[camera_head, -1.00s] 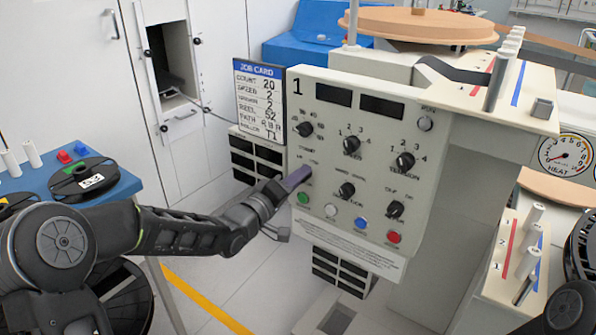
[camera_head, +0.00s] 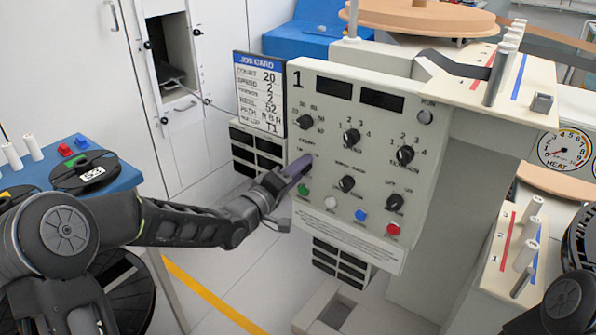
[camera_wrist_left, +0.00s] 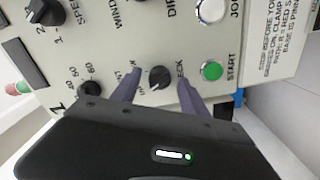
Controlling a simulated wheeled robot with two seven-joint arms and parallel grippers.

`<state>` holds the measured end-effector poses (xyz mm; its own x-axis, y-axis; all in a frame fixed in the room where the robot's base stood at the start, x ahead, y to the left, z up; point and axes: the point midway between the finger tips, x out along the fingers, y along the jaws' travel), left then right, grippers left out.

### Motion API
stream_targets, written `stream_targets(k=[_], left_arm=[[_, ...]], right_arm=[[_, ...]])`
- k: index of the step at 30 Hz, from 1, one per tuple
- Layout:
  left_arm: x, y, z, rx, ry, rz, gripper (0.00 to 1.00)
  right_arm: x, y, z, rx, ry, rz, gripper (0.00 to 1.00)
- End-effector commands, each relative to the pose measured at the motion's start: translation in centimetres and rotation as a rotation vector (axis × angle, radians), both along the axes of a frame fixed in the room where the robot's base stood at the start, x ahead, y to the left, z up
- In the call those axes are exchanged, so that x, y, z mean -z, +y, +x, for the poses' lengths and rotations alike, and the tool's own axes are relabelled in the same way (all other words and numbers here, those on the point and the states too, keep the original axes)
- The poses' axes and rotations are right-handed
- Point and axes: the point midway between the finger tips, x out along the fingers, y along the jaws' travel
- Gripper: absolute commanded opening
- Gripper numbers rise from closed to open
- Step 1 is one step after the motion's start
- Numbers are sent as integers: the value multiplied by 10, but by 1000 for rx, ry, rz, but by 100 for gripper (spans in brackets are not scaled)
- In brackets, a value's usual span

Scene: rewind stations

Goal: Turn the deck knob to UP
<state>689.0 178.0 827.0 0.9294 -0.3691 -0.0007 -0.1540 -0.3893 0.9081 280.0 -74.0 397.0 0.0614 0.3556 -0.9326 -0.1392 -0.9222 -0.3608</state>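The deck knob (camera_wrist_left: 158,78) is a small dark knob on the light panel of station 1, with the word DECK beside it in the left wrist view. My left gripper (camera_wrist_left: 157,84) has its two purple fingers on either side of this knob, with gaps showing between fingers and knob. I cannot tell which mark the knob points to. In the head view my left gripper (camera_head: 299,166) is at the left edge of the control panel (camera_head: 330,126), and its fingers largely hide the deck knob. My right gripper is out of view.
A green START button (camera_wrist_left: 211,70) sits close beside the deck knob. Other knobs, including the speed knob (camera_head: 351,136) and the tension knob (camera_head: 405,155), are to the right. The job card (camera_head: 259,92) stands at the panel's left edge. A blue table (camera_head: 125,178) is at the left.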

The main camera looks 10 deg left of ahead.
Motion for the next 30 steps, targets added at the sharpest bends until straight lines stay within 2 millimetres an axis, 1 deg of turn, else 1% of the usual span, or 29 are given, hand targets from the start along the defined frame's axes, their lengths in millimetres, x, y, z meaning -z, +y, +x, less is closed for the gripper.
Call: stream_targets(k=[6,10,14,21,25,30], left_arm=[[0,0,-1,0,0,1,52],[-1,4,-7,-1,-1,1,52],[-1,10,-23,-2,0,3,52],[-1,25,-59,-3,0,2,52],[0,28,-70,0,1,0,52],[0,29,-73,-1,0,0,52]], right_arm=[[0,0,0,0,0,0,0],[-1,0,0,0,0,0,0],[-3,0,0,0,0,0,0],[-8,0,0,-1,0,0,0],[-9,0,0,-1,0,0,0],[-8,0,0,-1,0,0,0]])
